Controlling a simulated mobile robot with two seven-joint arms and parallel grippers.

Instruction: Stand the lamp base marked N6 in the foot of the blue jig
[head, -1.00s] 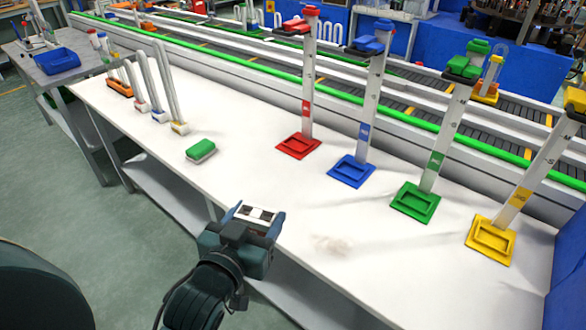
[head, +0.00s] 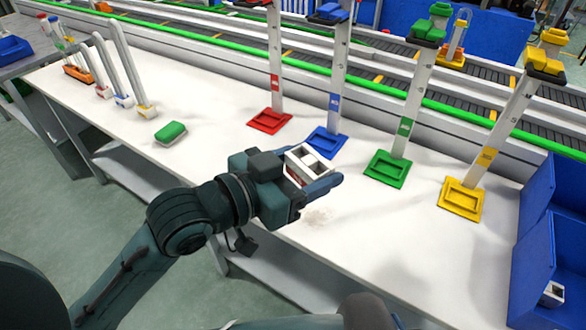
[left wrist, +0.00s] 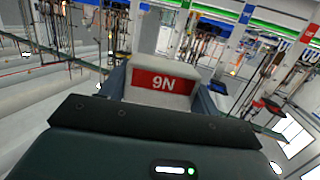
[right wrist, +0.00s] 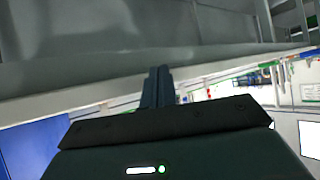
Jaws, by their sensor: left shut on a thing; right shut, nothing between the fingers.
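A white lamp base (head: 308,160) with square openings is held by my left gripper (head: 300,172). In the left wrist view its red label (left wrist: 163,83) reads "9N", which is N6 turned upside down. The blue jig has an upright post (head: 336,75) and a blue foot (head: 327,142) on the table. My left gripper is shut on the base, in front of the blue foot in the head view and overlapping its lower edge; they look apart. My right gripper (right wrist: 158,88) is shut and empty in the right wrist view.
Red (head: 269,120), green (head: 386,168) and yellow (head: 460,198) jig feet stand in the same row.

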